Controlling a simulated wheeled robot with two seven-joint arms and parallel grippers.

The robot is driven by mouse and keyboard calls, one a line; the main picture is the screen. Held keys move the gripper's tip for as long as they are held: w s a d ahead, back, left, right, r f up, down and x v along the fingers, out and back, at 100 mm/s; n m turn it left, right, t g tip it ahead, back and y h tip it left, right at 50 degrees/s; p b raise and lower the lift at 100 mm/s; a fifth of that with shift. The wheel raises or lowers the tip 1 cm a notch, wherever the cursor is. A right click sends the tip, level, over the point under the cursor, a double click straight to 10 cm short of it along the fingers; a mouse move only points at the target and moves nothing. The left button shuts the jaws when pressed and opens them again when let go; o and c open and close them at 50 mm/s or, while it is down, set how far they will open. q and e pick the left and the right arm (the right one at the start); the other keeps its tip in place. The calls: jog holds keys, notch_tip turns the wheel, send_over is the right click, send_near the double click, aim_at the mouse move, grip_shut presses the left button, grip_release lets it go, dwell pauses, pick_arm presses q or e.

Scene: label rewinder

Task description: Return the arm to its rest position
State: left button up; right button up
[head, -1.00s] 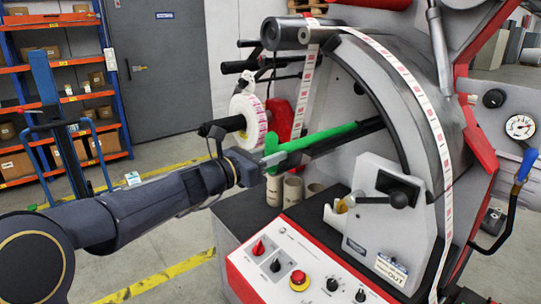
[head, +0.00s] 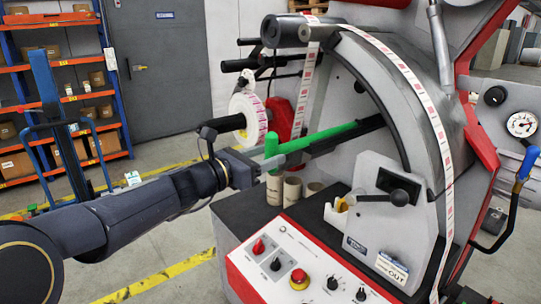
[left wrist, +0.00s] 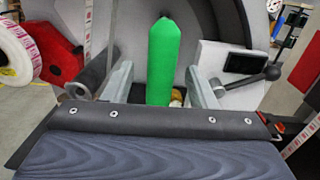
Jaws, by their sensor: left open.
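My left arm comes in from the left in the head view. Its gripper (head: 281,157) is open beside the outer end of a green-covered lever (head: 330,134) on the label rewinder (head: 350,175). In the left wrist view the green lever (left wrist: 164,62) stands between the two spread fingers, with visible space on both sides. I cannot tell how deep it lies between them. The right gripper is not in view.
A label roll (head: 248,118) on a spindle is close above my left wrist. Cardboard cores (head: 292,189) stand below the gripper. The red-edged control panel (head: 310,268) is in front. Open floor (head: 120,245) lies to the left.

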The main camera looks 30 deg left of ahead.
pick_arm(q)
jog(key=v, duration=0.6)
jog(key=s+d+f+m+g+h, duration=0.2)
jog(key=s+d+f+m+g, duration=0.6)
jog(key=s+d+f+m, duration=0.55)
jog(key=s+f+m+g+y, duration=0.3)
jog(key=s+f+m, duration=0.5)
jog(key=m, duration=0.9)
jog(key=shift+s+d+f+g+y+b, duration=0.3)
jog(key=shift+f+y, duration=0.2)
jog(key=shift+y, duration=0.2)
